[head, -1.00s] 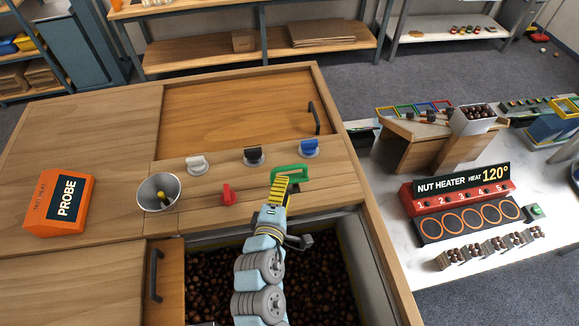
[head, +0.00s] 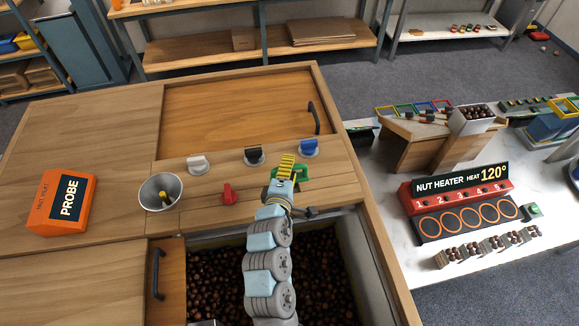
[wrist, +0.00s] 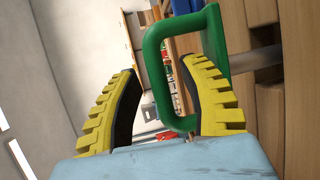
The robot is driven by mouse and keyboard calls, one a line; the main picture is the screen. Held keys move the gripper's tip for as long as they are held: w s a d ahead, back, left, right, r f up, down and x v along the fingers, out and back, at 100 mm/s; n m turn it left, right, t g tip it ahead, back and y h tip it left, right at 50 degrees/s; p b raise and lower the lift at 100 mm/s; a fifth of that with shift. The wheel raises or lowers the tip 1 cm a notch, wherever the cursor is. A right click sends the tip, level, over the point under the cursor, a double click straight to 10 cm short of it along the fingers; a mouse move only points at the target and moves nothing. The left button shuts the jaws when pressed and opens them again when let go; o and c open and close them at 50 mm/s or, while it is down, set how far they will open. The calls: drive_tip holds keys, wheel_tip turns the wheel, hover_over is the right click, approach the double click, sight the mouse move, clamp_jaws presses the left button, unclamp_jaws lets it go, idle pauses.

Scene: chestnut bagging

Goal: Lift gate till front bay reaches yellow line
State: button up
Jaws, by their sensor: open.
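A green loop handle (head: 303,173) stands at the right end of the wooden panel's front row; in the wrist view the green handle (wrist: 153,65) shows large. My gripper (head: 286,168) is at the handle and partly hides it in the head view. In the wrist view my gripper (wrist: 165,100) is open, its yellow ribbed fingers either side of the handle's outer bar, the right one overlapping the loop's opening. I cannot tell if they touch it. An open bay of chestnuts (head: 215,285) lies below, partly hidden by my arm. I cannot make out a yellow line.
Near the handle are a red knob (head: 228,195), a white knob (head: 198,164), a black knob (head: 254,156) and a blue knob (head: 309,148). A metal bowl (head: 160,193) and an orange probe box (head: 62,203) are left. A nut heater (head: 460,205) stands on the right bench.

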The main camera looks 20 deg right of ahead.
clamp_jaws()
drive_tip(key=shift+r, duration=0.15)
drive_tip(key=shift+r+p, duration=0.8)
drive_tip(key=shift+r, duration=0.65)
unclamp_jaws()
drive_tip(key=shift+f, duration=0.1)
drive_tip(key=v, duration=1.2)
